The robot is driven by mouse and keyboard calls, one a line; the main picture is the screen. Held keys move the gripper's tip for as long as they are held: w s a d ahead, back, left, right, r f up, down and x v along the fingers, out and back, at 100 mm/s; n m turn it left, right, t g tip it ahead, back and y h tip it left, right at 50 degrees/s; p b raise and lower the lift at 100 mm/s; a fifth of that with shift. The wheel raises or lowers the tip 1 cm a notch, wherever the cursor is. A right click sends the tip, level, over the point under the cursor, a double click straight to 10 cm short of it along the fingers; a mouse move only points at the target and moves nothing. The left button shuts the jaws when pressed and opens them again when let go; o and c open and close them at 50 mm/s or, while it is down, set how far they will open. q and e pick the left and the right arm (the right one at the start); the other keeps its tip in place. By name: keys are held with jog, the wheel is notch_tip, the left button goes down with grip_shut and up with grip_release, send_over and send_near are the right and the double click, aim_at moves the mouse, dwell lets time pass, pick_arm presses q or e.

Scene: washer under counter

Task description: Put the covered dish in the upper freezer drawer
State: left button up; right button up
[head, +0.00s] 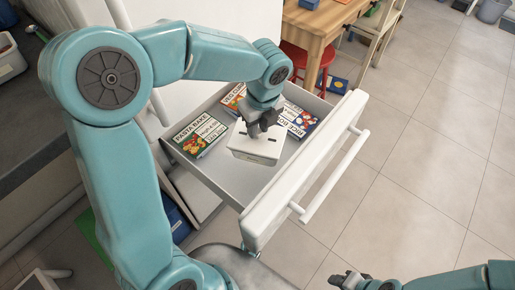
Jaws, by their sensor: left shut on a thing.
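The white covered dish (254,152) is in the middle of the picture, within the outline of the pulled-out freezer drawer (217,177). My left gripper (262,129) comes down from above and is shut on the top of the dish. The dish looks level. I cannot tell whether its underside touches the drawer floor. The drawer has a white front (300,175) with a long bar handle (336,178). My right gripper (348,281) is low at the bottom edge, outside the drawer and apart from the dish; its fingers are too small to read.
Printed food boxes lie in the drawer: a pasta bake box (199,136) at left and another box (299,121) at right, with more behind. A wooden table (318,22) and red stool (300,62) stand beyond. The tiled floor (420,160) at right is clear.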

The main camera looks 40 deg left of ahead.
aim_at(258, 145)
pick_arm(q)
notch_tip(258, 145, down, 9)
jog(key=b, duration=0.2)
jog(key=shift+r+b, duration=0.15)
jog(key=shift+b, duration=0.15)
jog(key=shift+r, duration=0.1)
jog(key=o, duration=0.7)
jog(key=r+p, duration=0.1)
jog(key=r, duration=0.3)
jog(key=d+r+p, duration=0.1)
jog(key=r+p, duration=0.1)
jog(key=r, duration=0.2)
jog(key=r+p, duration=0.1)
jog(key=r, duration=0.3)
jog(key=shift+s+d, duration=0.15)
jog(key=shift+d, duration=0.1)
jog(key=shift+f, duration=0.1)
